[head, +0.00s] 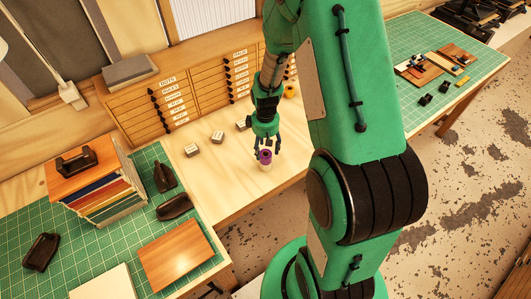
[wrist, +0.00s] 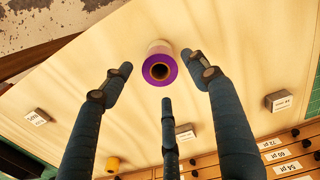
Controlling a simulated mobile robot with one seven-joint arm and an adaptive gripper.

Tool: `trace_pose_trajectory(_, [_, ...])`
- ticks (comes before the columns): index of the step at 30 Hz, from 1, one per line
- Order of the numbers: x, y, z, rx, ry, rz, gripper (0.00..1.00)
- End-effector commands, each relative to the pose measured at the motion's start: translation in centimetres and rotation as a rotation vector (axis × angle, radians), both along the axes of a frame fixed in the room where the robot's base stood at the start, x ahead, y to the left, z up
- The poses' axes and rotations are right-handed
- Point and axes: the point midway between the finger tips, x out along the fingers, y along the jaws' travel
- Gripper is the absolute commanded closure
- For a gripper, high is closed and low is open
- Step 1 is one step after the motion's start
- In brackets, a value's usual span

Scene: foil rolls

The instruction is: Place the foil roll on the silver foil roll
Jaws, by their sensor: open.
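A purple foil roll (head: 265,155) stands upright on the pale wooden bench, on top of a pale silver roll (head: 265,167). In the wrist view the purple roll (wrist: 159,69) shows as a ring with a dark core, facing the camera. The silver roll's pale side (wrist: 159,47) shows just behind it, mostly hidden. My gripper (head: 268,147) is open, pointing down at the top of the stack. In the wrist view its three fingers (wrist: 160,76) are spread around the purple roll, with gaps between them and it.
A yellow roll (head: 290,91) stands farther back, near the labelled drawers (head: 188,98). Several small labelled blocks, one at the left (head: 192,150), sit between the drawers and the stack. A green mat (head: 100,240) with tools lies at the left. Bare bench surrounds the stack.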

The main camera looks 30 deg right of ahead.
Motion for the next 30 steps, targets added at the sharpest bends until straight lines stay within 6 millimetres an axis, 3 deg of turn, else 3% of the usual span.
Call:
trace_pose_trajectory(9, [0.1, 0.0, 5.0, -0.001, -0.003, 0.0, 0.41])
trace_pose_trajectory(15, [0.1, 0.0, 7.2, -0.001, -0.001, 0.0, 0.41])
trace_pose_trajectory(30, [0.0, 0.0, 7.9, 0.0, 0.0, 0.0, 0.41])
